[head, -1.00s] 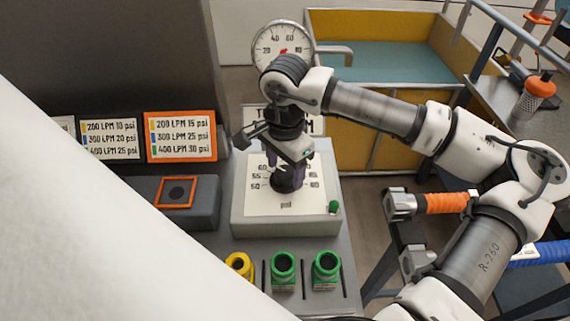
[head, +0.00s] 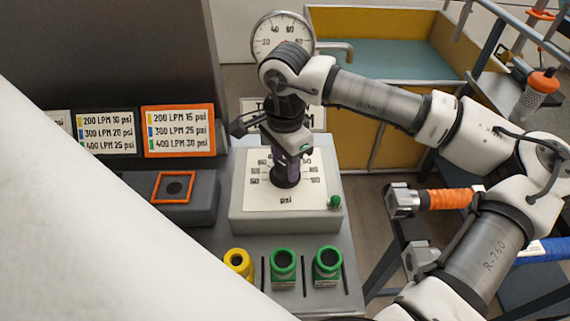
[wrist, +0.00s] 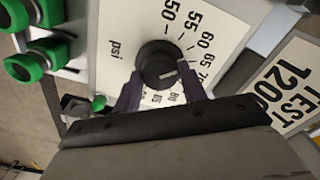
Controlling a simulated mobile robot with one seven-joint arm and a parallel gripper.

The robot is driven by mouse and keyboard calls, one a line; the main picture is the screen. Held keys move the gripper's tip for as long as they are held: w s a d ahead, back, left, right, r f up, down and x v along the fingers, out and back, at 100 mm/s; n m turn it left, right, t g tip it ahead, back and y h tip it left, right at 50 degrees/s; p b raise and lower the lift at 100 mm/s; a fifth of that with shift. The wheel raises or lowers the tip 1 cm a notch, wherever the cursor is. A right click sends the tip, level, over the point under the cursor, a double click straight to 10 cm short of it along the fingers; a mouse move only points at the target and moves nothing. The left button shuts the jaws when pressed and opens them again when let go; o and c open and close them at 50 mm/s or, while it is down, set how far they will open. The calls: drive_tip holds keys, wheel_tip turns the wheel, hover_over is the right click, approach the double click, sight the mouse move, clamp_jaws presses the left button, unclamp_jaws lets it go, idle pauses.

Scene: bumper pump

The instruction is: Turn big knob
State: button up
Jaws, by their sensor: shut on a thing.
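The big knob (wrist: 157,64) is a round black dial with a pale pointer line, set on a white scale plate (wrist: 115,22) marked "psi". In the wrist view my gripper (wrist: 160,88) has its two fingers on either side of the knob, shut on it. The pointer line aims toward the higher numbers, though the exact reading is hard to tell. In the head view the gripper (head: 285,172) reaches down from above onto the knob (head: 285,182), and the fingers partly hide the knob and scale.
A green button (head: 335,202) sits at the panel's lower right corner. Yellow (head: 238,262) and green (head: 283,265) fittings stand in front of the panel. A dial gauge (head: 283,33) rises behind my arm. Pressure charts (head: 178,130) stand at the left.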

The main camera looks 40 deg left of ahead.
sight(285, 166)
drive_tip(key=m+b, duration=0.2)
drive_tip(key=b, duration=0.1)
drive_tip(key=shift+f+m, duration=0.3)
drive_tip(key=m+b, duration=0.3)
drive_tip(key=shift+r+m, duration=0.1)
drive_tip(key=shift+m, duration=0.2)
drive_tip(key=m+b, duration=0.2)
drive_tip(key=m, duration=0.1)
drive_tip(key=shift+r+m, duration=0.1)
drive_tip(key=shift+m, duration=0.2)
drive_tip(key=shift+r+m+b, duration=0.1)
drive_tip(key=shift+m+b, duration=0.9)
drive_tip(key=shift+m, duration=0.7)
drive_tip(key=o, duration=1)
drive_tip(key=shift+c, duration=0.2)
drive_tip(key=shift+r, duration=0.1)
wheel_tip(285, 166, up, 14)
drive_tip(key=shift+p, duration=0.35)
